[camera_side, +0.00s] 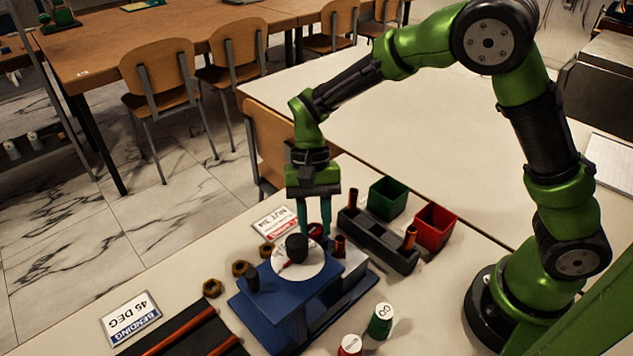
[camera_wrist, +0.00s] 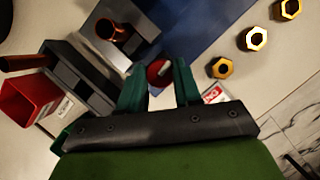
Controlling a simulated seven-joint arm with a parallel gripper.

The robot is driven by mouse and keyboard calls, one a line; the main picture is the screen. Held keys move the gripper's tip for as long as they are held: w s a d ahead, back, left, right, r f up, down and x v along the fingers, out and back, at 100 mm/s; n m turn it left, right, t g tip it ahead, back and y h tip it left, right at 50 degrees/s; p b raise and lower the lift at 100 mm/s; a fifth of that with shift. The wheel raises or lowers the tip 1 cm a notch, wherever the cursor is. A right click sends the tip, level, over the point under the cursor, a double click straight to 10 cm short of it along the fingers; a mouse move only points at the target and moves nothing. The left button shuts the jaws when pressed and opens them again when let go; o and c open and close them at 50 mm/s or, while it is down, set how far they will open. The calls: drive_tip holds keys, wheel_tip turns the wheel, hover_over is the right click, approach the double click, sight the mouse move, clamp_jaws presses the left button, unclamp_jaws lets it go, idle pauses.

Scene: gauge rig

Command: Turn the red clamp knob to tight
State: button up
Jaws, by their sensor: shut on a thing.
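The red clamp knob (camera_side: 315,230) is at the back of the blue bending rig (camera_side: 262,307), beside the white dial (camera_side: 311,268). In the wrist view the knob (camera_wrist: 157,73) is a red disc with a pale bar across it, between my two teal fingers. My gripper (camera_side: 314,232) points down from above and is shut on the knob; it also shows in the wrist view (camera_wrist: 160,82). The dial carries a red pointer and a black round part (camera_side: 297,247). The fingers partly hide the knob in the side view, and I cannot read its turn position.
A dark rack (camera_side: 375,243) with copper tubes stands right of the rig, near a green bin (camera_side: 388,198) and a red bin (camera_side: 434,226). Brass nuts (camera_side: 212,288) lie to the left. Green (camera_side: 381,320) and red (camera_side: 350,345) labelled pieces stand in front.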

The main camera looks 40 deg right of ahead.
drive_tip(key=shift+m+t, duration=0.3)
drive_tip(key=shift+m, duration=0.5)
drive_tip(key=shift+y, duration=0.3)
drive_tip(key=o, duration=1)
drive_tip(key=shift+o, duration=0.2)
drive_tip(key=v, duration=1.7)
drive_tip(key=shift+s+a, duration=0.1)
drive_tip(key=shift+c, duration=0.5)
